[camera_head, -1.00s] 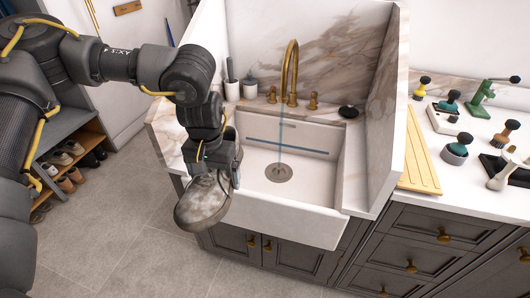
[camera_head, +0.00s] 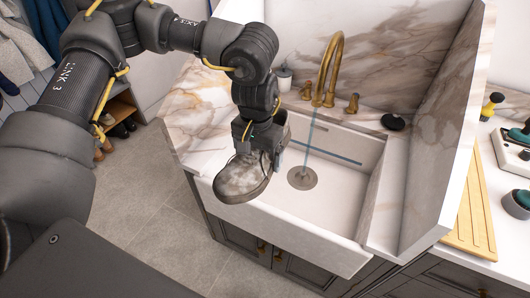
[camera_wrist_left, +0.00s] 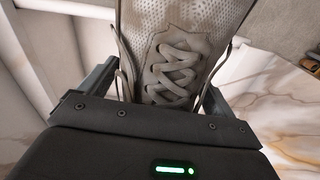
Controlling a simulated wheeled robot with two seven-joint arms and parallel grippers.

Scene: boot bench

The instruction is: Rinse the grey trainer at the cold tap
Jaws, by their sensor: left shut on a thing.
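The grey trainer (camera_head: 240,180), mottled with dirt, hangs from my left gripper (camera_head: 260,140) above the left front of the sink (camera_head: 335,215). Its toe points down and left over the front rim. In the left wrist view the trainer (camera_wrist_left: 175,65) fills the middle, laces towards the camera, with a finger on each side; the jaws are shut on it. The brass tap (camera_head: 335,50) has two handles (camera_head: 353,102); I cannot tell which is cold. A thin bluish stream (camera_head: 309,140) falls from its spout to the drain, right of the trainer and apart from it. My right gripper is out of view.
Tall marble panels (camera_head: 440,130) wall the sink at the back and right. A dark oval object (camera_head: 393,122) lies on the back right ledge. A yellow ribbed board (camera_head: 472,215) and brushes (camera_head: 490,105) are on the right counter.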

